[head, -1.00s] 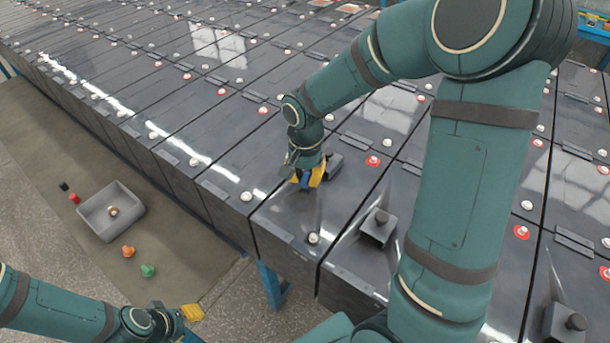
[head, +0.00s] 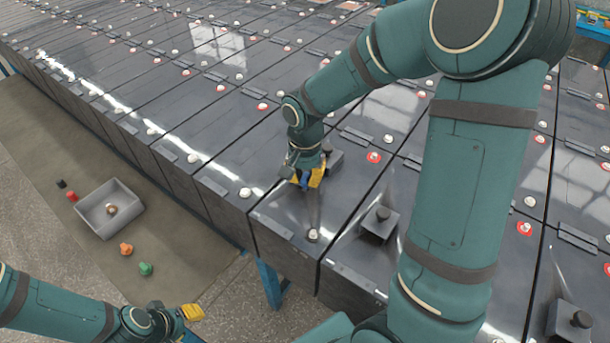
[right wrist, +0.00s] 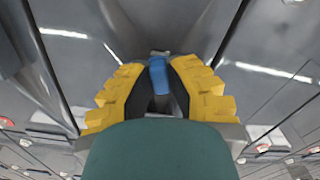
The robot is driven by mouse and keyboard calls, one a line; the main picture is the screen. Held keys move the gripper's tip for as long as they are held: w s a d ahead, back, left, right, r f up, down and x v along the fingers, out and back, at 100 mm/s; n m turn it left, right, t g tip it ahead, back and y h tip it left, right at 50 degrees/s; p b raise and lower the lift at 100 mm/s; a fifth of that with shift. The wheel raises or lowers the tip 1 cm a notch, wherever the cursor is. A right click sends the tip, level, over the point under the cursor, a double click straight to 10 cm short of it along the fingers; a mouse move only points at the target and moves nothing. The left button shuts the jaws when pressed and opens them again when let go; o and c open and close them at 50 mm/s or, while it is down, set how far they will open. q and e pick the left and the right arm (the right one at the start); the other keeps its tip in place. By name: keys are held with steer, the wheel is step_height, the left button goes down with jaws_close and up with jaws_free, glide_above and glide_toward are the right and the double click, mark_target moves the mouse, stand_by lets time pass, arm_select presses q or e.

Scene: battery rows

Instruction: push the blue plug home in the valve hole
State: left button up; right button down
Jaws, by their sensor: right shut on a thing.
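My right gripper (head: 307,180), with yellow finger pads, is low over the grey battery top (head: 285,212). It is shut on the blue plug (right wrist: 158,73), which shows between the fingers in the right wrist view. In the head view only a little of the plug (head: 304,183) shows under the fingers. The valve hole is hidden by the gripper and plug, so I cannot tell how deep the plug sits. My left gripper (head: 190,313) is at the lower left, away from the batteries; its jaw opening is unclear.
White and red-ringed terminals dot the rows. A grey bin (head: 92,217) and loose orange (head: 126,249), green (head: 146,269) and red plugs (head: 72,197) are at left.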

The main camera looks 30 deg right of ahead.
steer(key=shift+f+b, duration=0.9)
steer(key=shift+f, duration=0.15)
stand_by(1.2)
steer(key=shift+c, duration=1.4)
jaws_free()
steer(key=shift+r, duration=0.2)
steer(key=shift+r+p, duration=2.55)
steer(key=shift+r, duration=0.8)
